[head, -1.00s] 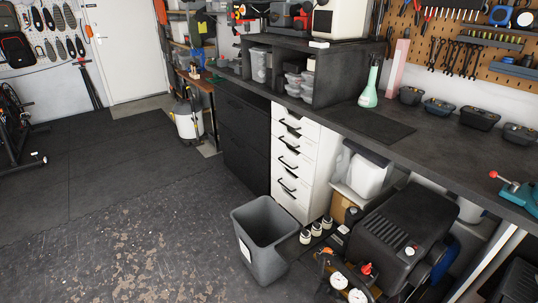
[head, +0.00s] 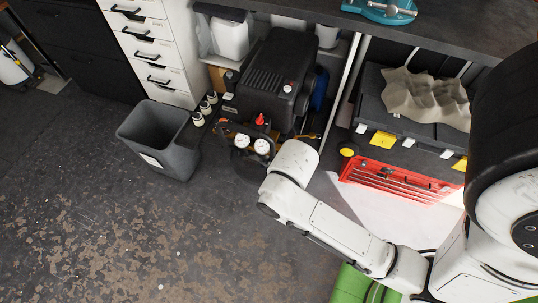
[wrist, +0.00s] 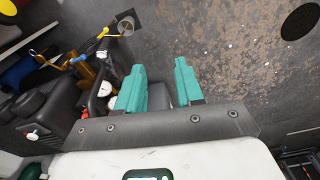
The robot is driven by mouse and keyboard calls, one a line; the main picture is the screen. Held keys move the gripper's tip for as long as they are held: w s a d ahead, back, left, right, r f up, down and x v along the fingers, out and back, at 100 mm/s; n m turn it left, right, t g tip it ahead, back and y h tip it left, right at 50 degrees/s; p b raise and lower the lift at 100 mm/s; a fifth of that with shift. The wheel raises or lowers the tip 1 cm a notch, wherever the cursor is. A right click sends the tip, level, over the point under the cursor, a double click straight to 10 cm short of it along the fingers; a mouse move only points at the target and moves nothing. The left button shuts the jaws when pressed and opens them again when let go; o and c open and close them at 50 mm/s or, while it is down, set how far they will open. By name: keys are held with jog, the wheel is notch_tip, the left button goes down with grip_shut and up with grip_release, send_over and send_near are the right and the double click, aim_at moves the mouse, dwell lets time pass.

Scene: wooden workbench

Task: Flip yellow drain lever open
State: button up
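The black compressor (head: 268,75) stands on the floor under the bench, with two round gauges (head: 252,145) and a red knob (head: 260,120) at its front. A small yellow-brass piece (head: 306,136) sticks out low at its right and may be the drain lever; it is too small to be sure. In the wrist view, thin brass and blue parts (wrist: 103,32) lie up and left of the fingers. My gripper (wrist: 157,75) is open, its two teal fingers apart with nothing gripped.
A grey bin (head: 160,138) and several small bottles (head: 205,105) stand left of the compressor. A red tool case (head: 395,178) and black cases with yellow tags (head: 382,139) are to the right. The bench top (head: 440,35) overhangs above. The floor in front (head: 150,240) is clear.

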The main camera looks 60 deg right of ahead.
jog(key=w+d+f+m+y+b, duration=0.1)
jog(key=w+d+f+m+b, duration=0.2)
jog(key=d+f, duration=0.55)
jog(key=w+d+f+m+b, duration=0.1)
jog(key=d+f+m+b, duration=0.2)
jog(key=d+f+m, duration=0.55)
jog(key=s+d+f+t+b, duration=0.1)
jog(key=s+d+f+b, duration=0.1)
jog(key=s+d+f, duration=0.35)
jog(key=shift+m, duration=0.25)
jog(key=w+f+b, duration=0.1)
jog(key=f, duration=0.3)
jog(key=w+a+f+b, duration=0.1)
jog(key=f, duration=0.3)
jog(key=w+a+f+b, duration=0.1)
jog(key=f, duration=0.3)
jog(key=shift+w+f+b, duration=0.15)
jog(key=shift+w+b, duration=0.15)
jog(key=shift+w, duration=0.1)
jog(key=shift+c, duration=0.2)
grip_shut()
